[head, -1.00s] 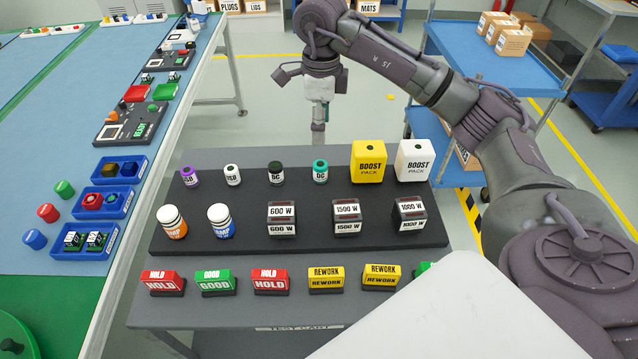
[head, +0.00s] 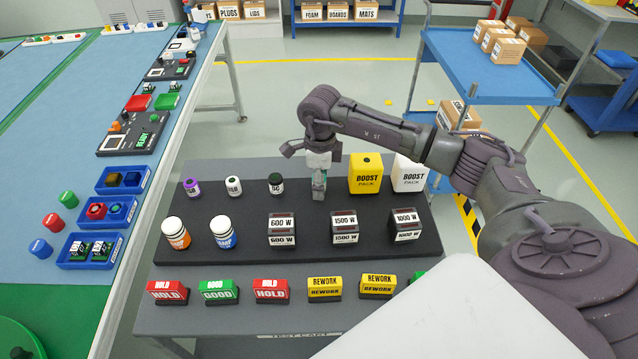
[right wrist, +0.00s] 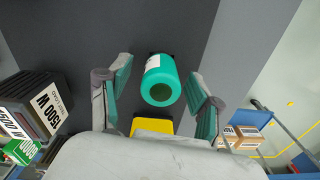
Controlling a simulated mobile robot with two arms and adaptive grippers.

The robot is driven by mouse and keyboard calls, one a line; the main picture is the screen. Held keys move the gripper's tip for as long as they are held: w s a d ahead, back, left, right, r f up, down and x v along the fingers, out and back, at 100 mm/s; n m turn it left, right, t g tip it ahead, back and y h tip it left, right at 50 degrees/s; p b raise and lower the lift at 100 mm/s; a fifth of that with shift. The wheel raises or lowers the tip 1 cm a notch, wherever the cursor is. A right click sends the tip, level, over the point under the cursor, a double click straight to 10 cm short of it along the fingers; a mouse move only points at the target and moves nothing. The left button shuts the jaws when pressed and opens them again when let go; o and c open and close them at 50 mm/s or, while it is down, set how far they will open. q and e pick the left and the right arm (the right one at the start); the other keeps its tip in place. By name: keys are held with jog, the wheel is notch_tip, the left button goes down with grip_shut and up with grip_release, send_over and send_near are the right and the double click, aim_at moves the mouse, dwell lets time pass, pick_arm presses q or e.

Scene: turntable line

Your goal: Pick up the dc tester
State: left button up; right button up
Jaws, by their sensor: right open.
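The dc tester is a teal cylinder (right wrist: 163,80) with a white label and a dark round recess in its end. It stands on the dark raised board of the test cart. In the right wrist view it sits between the two spread fingers of my right gripper (right wrist: 160,88), with a gap on each side. In the head view my right gripper (head: 319,188) points down at the tester's place and mostly hides it. My right gripper is open and empty. My left gripper is not in view.
A yellow boost pack (head: 365,175) stands close right of the gripper, and a white one (head: 408,175) beyond it. A black-topped tester (head: 276,184) stands to the left. The 1500 W block (head: 344,228) is in front. Sign blocks line the cart's front edge.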

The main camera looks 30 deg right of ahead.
jog(key=shift+f, duration=0.25)
grip_shut()
jog(key=shift+r, duration=0.1)
notch_tip(320, 180, up, 9)
jog(key=shift+r+b, duration=0.1)
jog(key=shift+b, duration=1.05)
jog(key=shift+r, duration=0.35)
